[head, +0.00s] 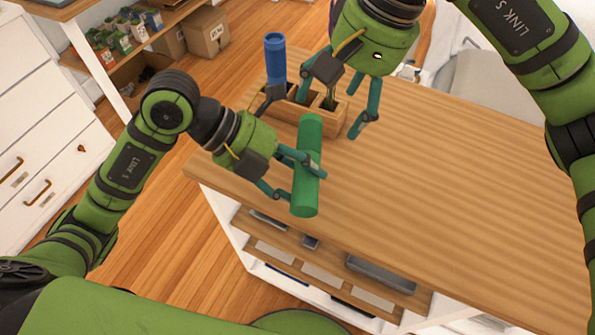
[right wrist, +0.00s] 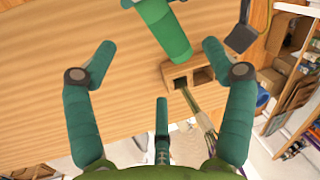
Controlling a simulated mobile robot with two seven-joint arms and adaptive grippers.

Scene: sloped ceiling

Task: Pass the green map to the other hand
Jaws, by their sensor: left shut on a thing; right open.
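The green map (head: 307,170) is a rolled green tube. My left gripper (head: 301,180) is shut on it around its middle to lower part and holds it over the table's near left corner. The map's far end points toward the wooden holder. My right gripper (head: 326,108) is open and empty, beyond the map and over the holder in the head view. In the right wrist view the map (right wrist: 172,32) shows at the top, ahead of the open fingers (right wrist: 158,48) and apart from them.
A wooden holder (head: 334,122) with compartments stands on the table (head: 450,190), partly hidden by my right gripper. A blue tube (head: 275,58) stands upright at it. The table's right side is clear. Shelves (head: 320,272) lie under the near edge; white drawers (head: 40,150) stand at left.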

